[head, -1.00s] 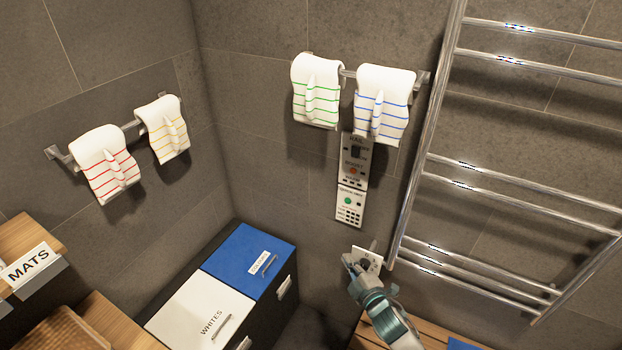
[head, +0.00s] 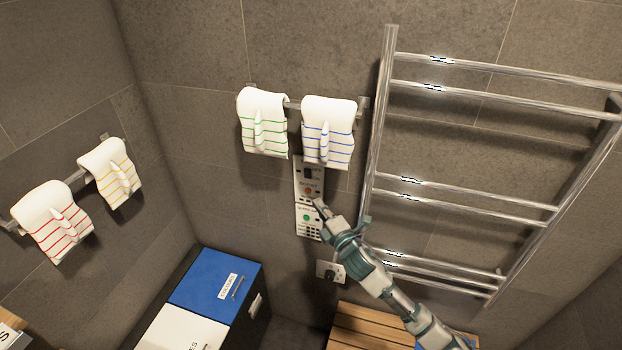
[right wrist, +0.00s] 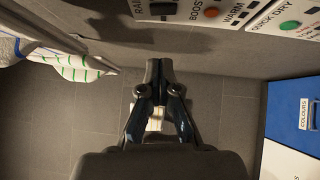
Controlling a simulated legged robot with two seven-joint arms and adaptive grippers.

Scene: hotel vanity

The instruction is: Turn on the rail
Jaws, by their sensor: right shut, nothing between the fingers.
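The heated rail (head: 378,130) is a chrome ladder of bars on the right wall. A white control panel (head: 297,218) hangs on the wall left of it, with a dark rocker switch (head: 308,174), an orange button (head: 308,190) and a green button (head: 306,217). In the right wrist view the dark switch (right wrist: 163,8) is beside the partly cut "RAIL" label, with the orange button (right wrist: 212,12) marked "BOOST". My right gripper (head: 317,203) is shut and empty, close in front of the panel. Contact cannot be told. My left gripper is out of view.
Green-striped (head: 262,125) and blue-striped (head: 329,130) towels hang just above the panel. A wall plate (head: 325,270) is below it. A blue-lidded hamper (head: 210,283) stands lower left, a wooden bench (head: 350,325) below the rail.

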